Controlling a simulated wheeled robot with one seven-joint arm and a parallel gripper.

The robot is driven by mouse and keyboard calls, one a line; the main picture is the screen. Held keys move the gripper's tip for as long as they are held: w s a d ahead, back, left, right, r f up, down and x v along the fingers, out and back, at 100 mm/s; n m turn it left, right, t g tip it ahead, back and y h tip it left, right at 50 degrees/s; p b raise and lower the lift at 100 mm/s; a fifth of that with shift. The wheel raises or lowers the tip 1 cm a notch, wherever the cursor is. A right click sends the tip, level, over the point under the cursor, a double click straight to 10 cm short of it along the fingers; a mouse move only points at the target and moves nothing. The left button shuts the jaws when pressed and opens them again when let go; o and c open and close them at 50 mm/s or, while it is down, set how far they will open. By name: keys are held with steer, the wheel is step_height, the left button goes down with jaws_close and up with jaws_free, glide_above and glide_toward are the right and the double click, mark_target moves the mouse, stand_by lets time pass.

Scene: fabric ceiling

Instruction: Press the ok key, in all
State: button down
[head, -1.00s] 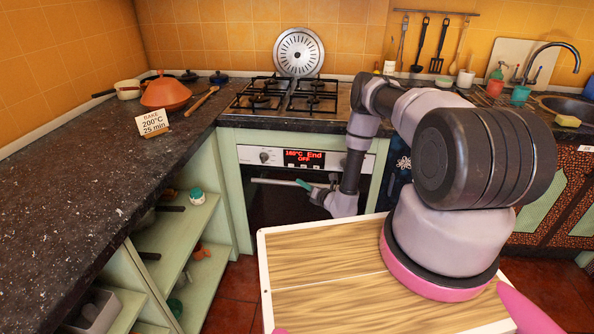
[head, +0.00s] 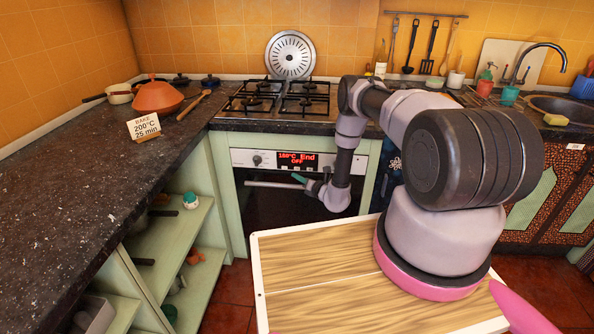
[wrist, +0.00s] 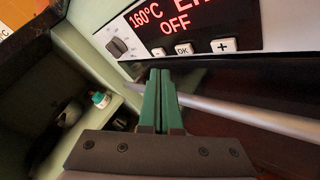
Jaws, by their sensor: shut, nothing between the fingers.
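The ok key (wrist: 184,48) is a small white button marked OK on the oven's white control panel. It sits between the minus key (wrist: 158,52) and the plus key (wrist: 223,44). The red display (wrist: 178,18) above them reads 160°C and OFF; in the head view the display (head: 297,160) also shows End. My gripper (wrist: 160,72) is shut and empty, its green fingers together. Its tips appear just below the minus and ok keys in the wrist view; contact is not visible. In the head view my gripper (head: 299,178) is in front of the oven, below the display.
A bar handle (wrist: 240,112) runs across the dark oven door, close to my fingers. A knob (wrist: 117,46) is left of the display. A card (head: 146,127) on the counter reads BAKE 200°C 25 min. Open shelves (head: 175,240) stand left of the oven.

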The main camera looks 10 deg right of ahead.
steer(key=shift+w+d, duration=0.2)
steer(key=shift+w, duration=0.35)
steer(key=shift+w+d, duration=0.2)
steer(key=shift+w, duration=0.35)
steer(key=shift+w, duration=0.15)
stand_by(1.2)
steer(key=shift+w+d, duration=0.1)
steer(key=shift+w, duration=0.15)
steer(key=shift+w+d, duration=0.15)
steer(key=shift+w, duration=0.35)
stand_by(0.8)
steer(key=shift+s, duration=0.1)
steer(key=shift+s+a, duration=0.25)
steer(key=shift+s, duration=0.5)
steer(key=shift+s, duration=0.15)
steer(key=shift+s+a, duration=0.25)
steer(key=shift+s, duration=0.5)
steer(key=shift+s+a, duration=0.25)
steer(key=shift+s, duration=0.5)
steer(key=shift+s+a, duration=0.25)
steer(key=shift+s, duration=0.5)
